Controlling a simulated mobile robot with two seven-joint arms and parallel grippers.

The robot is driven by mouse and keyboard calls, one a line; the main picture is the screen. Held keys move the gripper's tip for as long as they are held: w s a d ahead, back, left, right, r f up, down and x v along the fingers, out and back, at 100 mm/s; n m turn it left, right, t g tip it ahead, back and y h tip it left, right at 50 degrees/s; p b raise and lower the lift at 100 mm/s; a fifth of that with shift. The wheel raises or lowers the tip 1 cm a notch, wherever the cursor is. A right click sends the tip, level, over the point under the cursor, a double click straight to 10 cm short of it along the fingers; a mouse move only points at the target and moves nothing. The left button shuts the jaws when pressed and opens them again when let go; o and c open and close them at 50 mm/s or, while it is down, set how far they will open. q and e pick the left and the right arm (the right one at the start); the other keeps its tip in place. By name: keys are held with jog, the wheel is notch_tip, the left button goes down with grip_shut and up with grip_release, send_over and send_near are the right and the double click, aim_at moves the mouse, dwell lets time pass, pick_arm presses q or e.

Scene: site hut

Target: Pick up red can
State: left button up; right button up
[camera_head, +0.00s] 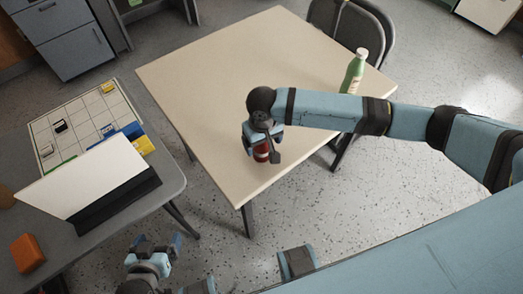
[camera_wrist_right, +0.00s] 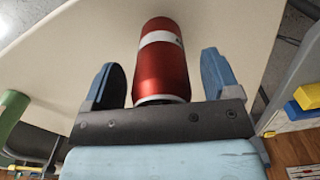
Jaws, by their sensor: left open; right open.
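The red can (camera_wrist_right: 162,75) has a white band and stands on the beige table near its front edge. In the right wrist view it sits between the two blue fingers of my right gripper (camera_wrist_right: 160,85), with a gap on each side. In the head view the right gripper (camera_head: 262,138) is over the can (camera_head: 261,153) and hides most of it. The right gripper is open around the can. My left gripper (camera_head: 155,250) is open and empty, low over the floor at the bottom left, away from the can.
The beige table (camera_head: 220,75) is mostly clear. A green bottle (camera_head: 353,72) stands at its right side, near my right arm. A dark chair (camera_head: 375,25) is behind. A grey desk (camera_head: 165,172) at left holds a white panel, a calendar board and an orange block (camera_head: 27,254).

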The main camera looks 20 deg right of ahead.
jog(key=shift+c, duration=0.4)
jog(key=c, duration=1.1)
